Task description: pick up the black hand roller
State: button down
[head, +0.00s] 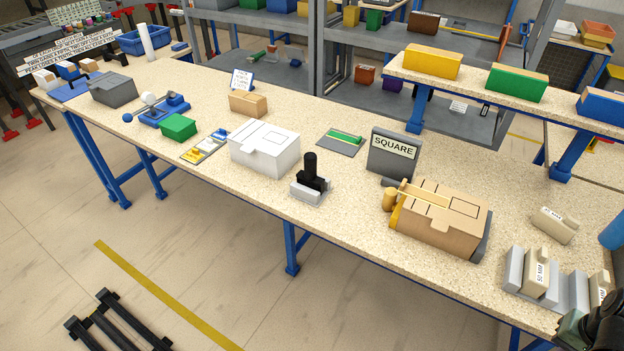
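The black hand roller (311,170) stands upright in a small light grey holder (306,196) near the front edge of the long speckled bench, around the middle of the head view. Its black handle points up and its wider black lower part sits in the holder. A dark part, apparently of my arm, shows in the bottom right corner, cut off by the frame and far from the roller. No gripper fingers can be made out, and nothing touches the roller.
A white box (264,148) stands close to the left of the roller. To its right are a cardboard box (440,222) with a tape dispenser and a "SQUARE" sign (393,153). A grey pad (340,143) lies behind. Beige blocks in a grey rack (513,268) stand at right.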

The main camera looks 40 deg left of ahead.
dwell(0.3)
jog(key=c, duration=0.5)
grip_release()
jog(key=shift+c, duration=0.2)
